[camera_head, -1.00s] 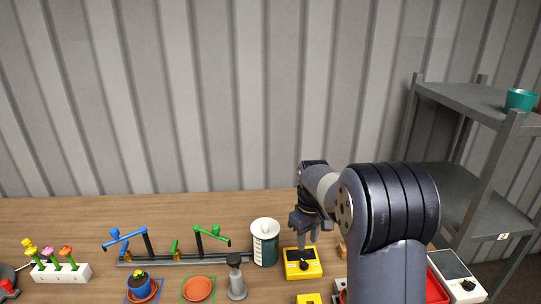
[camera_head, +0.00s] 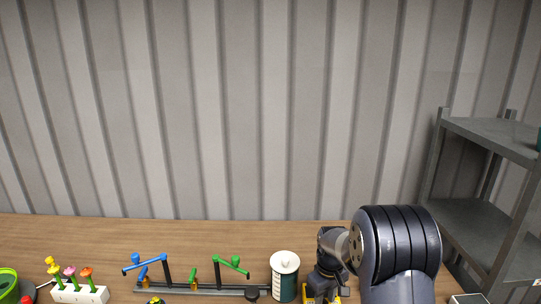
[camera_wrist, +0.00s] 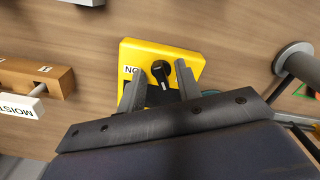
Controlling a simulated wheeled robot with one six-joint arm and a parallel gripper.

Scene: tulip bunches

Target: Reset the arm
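My gripper (camera_wrist: 157,80) is open in the wrist view, its two dark fingers apart with nothing between their tips that I can see held. Beyond the fingertips lies a yellow box (camera_wrist: 190,58) with a black knob (camera_wrist: 160,70) and a partly covered label. In the head view my arm comes in at the lower right, bent down toward the table (camera_head: 60,230). There the gripper (camera_head: 322,290) is at the bottom edge, partly covering the yellow box (camera_head: 308,290). Whether a finger touches the box is not clear.
A white-lidded canister (camera_head: 285,278) stands just left of my gripper. Left of it are a rail (camera_head: 205,290) with blue and green levers and a white flower holder (camera_head: 80,293). A grey shelf (camera_head: 490,133) stands at right. A wooden block (camera_wrist: 55,80) lies beside the yellow box.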

